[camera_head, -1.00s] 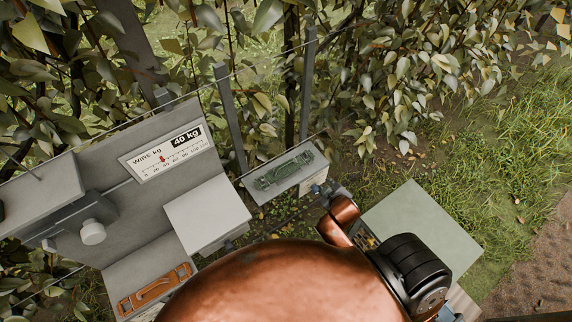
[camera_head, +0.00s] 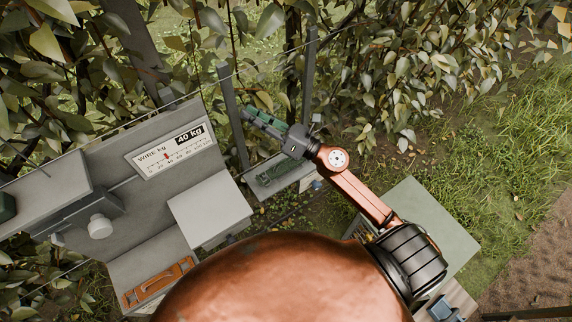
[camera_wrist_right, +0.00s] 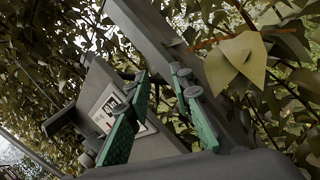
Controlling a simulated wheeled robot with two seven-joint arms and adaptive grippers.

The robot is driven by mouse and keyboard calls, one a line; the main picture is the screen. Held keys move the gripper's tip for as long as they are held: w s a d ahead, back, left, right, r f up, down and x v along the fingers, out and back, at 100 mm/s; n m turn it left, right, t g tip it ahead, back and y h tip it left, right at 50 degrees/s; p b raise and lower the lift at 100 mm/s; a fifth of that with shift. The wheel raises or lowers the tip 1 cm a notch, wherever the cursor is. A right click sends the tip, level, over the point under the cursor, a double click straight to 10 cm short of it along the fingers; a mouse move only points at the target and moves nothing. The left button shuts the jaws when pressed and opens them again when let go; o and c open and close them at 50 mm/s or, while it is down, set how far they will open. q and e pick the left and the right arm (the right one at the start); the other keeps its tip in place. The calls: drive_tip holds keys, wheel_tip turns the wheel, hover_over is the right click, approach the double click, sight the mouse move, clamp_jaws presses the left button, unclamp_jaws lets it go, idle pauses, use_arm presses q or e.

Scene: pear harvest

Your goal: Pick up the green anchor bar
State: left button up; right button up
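The green anchor bar (camera_head: 272,174) lies on a small pale shelf (camera_head: 300,184) between the posts in the head view; part of it is hidden behind my right arm. My right gripper (camera_head: 256,110) is raised above and beyond the shelf. In the right wrist view its two green-padded fingers (camera_wrist_right: 160,78) stand apart with nothing held between them. The bar does not show clearly in that view. My left gripper is not in view.
A grey tension unit with a "40 kg" gauge (camera_head: 172,150) stands at left, with an orange handle (camera_head: 158,285) below it. Metal posts (camera_head: 232,115), wires and pear foliage (camera_head: 400,60) are close to my right gripper. A pale green panel (camera_head: 440,215) is at right. Grass beyond it is open.

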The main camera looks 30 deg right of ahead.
drive_tip(key=a+f+n+g+y, duration=0.2)
drive_tip(key=a+f+n+g, duration=0.15)
drive_tip(key=n, duration=0.35)
drive_tip(key=n+g+h, duration=1.1)
drive_tip(key=n, duration=0.2)
hover_over(287, 159)
drive_tip(key=s+d, duration=0.1)
drive_tip(key=s, duration=0.1)
wheel_tip(287, 159, down, 22)
drive_tip(key=x, duration=0.2)
drive_tip(key=p+x, duration=0.1)
drive_tip(key=x, duration=0.3)
drive_tip(key=shift+w+f, duration=0.2)
drive_tip(key=shift+w, duration=0.15)
clamp_jaws()
